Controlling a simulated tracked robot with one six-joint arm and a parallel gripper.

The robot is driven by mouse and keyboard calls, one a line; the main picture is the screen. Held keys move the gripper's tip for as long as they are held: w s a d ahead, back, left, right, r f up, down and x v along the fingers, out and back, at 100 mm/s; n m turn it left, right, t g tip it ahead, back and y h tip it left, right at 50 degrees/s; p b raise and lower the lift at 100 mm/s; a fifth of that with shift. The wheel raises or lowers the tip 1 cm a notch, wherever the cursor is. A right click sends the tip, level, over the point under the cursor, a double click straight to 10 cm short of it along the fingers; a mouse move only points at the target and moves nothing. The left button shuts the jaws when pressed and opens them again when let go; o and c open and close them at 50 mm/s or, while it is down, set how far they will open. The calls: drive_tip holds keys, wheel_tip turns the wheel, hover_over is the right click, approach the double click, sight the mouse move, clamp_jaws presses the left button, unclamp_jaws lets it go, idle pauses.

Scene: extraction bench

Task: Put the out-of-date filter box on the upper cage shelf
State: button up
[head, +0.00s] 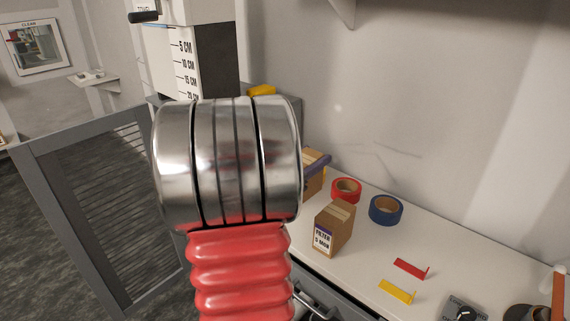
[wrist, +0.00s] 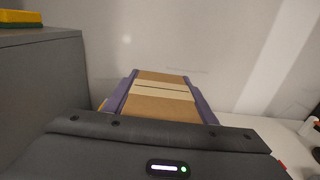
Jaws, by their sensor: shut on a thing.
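My gripper (wrist: 161,80) is shut on a brown cardboard box (wrist: 158,104) with a cream tape band, its purple fingers on both sides. In the head view, the held box (head: 312,183) is mostly hidden behind my arm, with a purple finger across its top. Its label is hidden, so I cannot read its date. A second brown filter box (head: 334,228), labelled "FILTER 5 MON", stands upright on the white bench, apart from my gripper. I cannot make out the upper cage shelf in either view.
A grey mesh-panelled gate (head: 85,205) stands at left. A grey cabinet (wrist: 45,85) is close on the left, with a yellow object (wrist: 20,18) on top. Red tape (head: 346,190), blue tape (head: 385,210), red and yellow brackets (head: 398,291) and a knob unit (head: 465,311) are on the bench.

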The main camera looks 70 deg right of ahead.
drive_tip(key=shift+t, duration=0.3)
drive_tip(key=r, duration=0.5)
drive_tip(key=shift+w+a+r, duration=0.25)
drive_tip(key=shift+w+r, duration=0.05)
drive_tip(key=w+a+f+n+t, duration=0.35)
drive_tip(key=w+a+t, duration=0.2)
drive_tip(key=w, duration=0.55)
drive_tip(key=w+a+f+n+t, duration=0.35)
drive_tip(key=w+a, duration=0.35)
drive_tip(key=w, duration=0.4)
drive_tip(key=w+a+f+n+t, duration=0.35)
drive_tip(key=w+a+t, duration=0.3)
drive_tip(key=w, duration=0.35)
drive_tip(key=w+a+f+n+t+y, duration=0.2)
drive_tip(key=w+a+f+n+y, duration=0.1)
drive_tip(key=a, duration=0.9)
drive_tip(key=w+a+f+n+t+y, duration=0.3)
drive_tip(key=w+a+f+y, duration=0.1)
drive_tip(key=a, duration=0.9)
drive_tip(key=w+a+f+n+t+y, duration=0.3)
drive_tip(key=w+a+y, duration=0.1)
drive_tip(key=a, duration=0.9)
drive_tip(key=shift+w+a+f, duration=0.25)
drive_tip(key=shift+w, duration=0.65)
drive_tip(key=shift+s+t, duration=0.1)
drive_tip(key=shift+t, duration=0.15)
